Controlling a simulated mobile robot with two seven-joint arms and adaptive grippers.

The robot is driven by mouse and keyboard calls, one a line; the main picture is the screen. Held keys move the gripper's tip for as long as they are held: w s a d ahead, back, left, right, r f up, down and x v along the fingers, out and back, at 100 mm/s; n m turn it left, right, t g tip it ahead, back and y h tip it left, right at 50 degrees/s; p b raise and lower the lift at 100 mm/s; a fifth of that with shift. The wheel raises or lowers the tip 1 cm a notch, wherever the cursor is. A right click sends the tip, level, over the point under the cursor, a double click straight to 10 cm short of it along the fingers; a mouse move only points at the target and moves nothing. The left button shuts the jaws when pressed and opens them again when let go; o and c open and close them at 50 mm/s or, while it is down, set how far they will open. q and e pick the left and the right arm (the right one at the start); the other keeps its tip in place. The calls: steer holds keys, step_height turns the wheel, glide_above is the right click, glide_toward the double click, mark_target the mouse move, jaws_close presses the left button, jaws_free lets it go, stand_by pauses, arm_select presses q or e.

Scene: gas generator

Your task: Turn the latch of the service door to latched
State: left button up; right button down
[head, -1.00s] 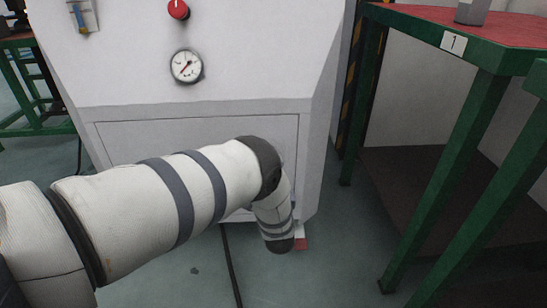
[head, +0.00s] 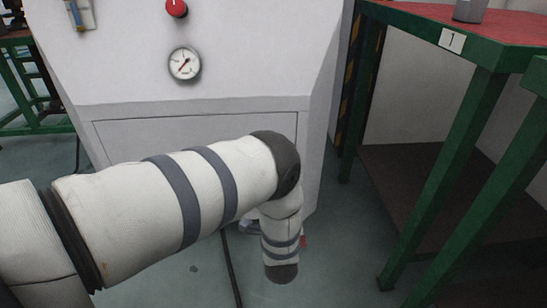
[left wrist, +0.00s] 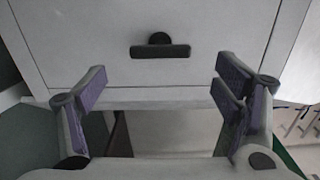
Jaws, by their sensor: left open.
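The service door (head: 130,135) is the pale framed panel low on the white cabinet in the head view. It also shows as a flat grey panel in the left wrist view (left wrist: 90,40). The latch (left wrist: 160,51) is a dark bar with a round hub, lying level across the picture in the left wrist view. In the head view my left arm hides it. My left gripper (left wrist: 163,85) is open and empty, its purple-padded fingers spread to either side of and below the latch in the picture, not touching it.
A pressure gauge (head: 185,63) and a red knob (head: 177,8) sit on the cabinet above the door. A green-framed table (head: 480,60) with a red top stands close on the right. The floor between cabinet and table is mostly clear.

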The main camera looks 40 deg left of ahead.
arm_select(q)
steer(key=v, duration=0.4)
steer(key=shift+s+d, duration=0.25)
